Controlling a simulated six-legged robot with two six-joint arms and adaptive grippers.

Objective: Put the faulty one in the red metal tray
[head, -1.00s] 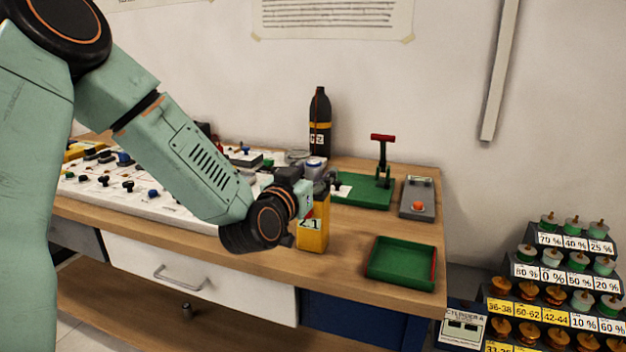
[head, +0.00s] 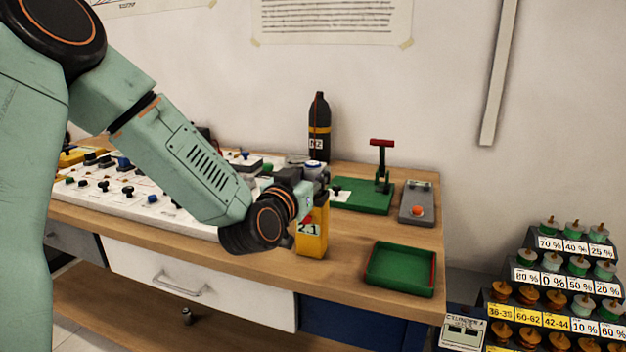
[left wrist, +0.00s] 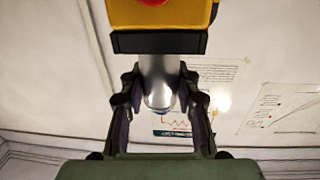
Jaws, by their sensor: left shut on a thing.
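A yellow device (head: 312,238) with a white label reading 2.1 is upright near the front of the wooden bench. My left gripper (head: 305,193) is at its top. In the left wrist view my left gripper (left wrist: 160,105) is shut on the device's silver cylindrical neck (left wrist: 158,80), below a black collar and the yellow body (left wrist: 160,18), which bears a red part. I cannot tell whether its base touches the bench. A shallow green tray (head: 385,285) with a red right wall sits to its right; no all-red tray shows. My right gripper is out of view.
Behind stand a dark bottle (head: 319,128), a green plate with a red-handled lever (head: 381,165) and a grey box with an orange button (head: 417,204). A white panel of knobs (head: 130,195) is left. Bare bench lies between device and tray.

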